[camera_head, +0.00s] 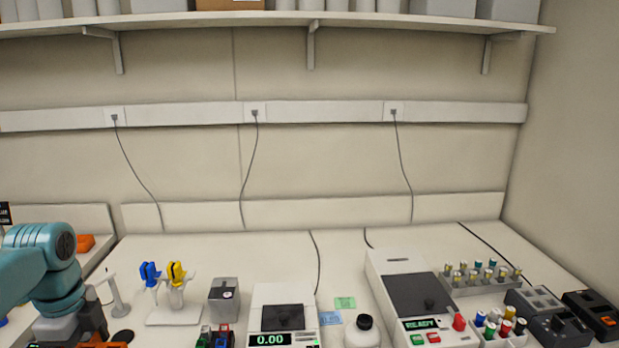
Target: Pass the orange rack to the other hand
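My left arm comes in from the left, and its dark gripper (90,328) points down at the bottom left. An orange piece (104,345), which may be the orange rack, shows right under the gripper at the bottom edge. Most of it is cut off, and I cannot tell whether the fingers are closed on it. Another orange object (86,242) sits behind the arm on the left side bench; its shape is partly hidden. My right gripper is not in view.
A pipette stand (172,316) with blue and yellow pipettes, a grey box (223,300), a scale reading 0.00 (282,312), a white bottle (362,333) and a device reading READY (410,290) stand on the bench. A vial rack (482,283) is at right. The back of the bench is clear.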

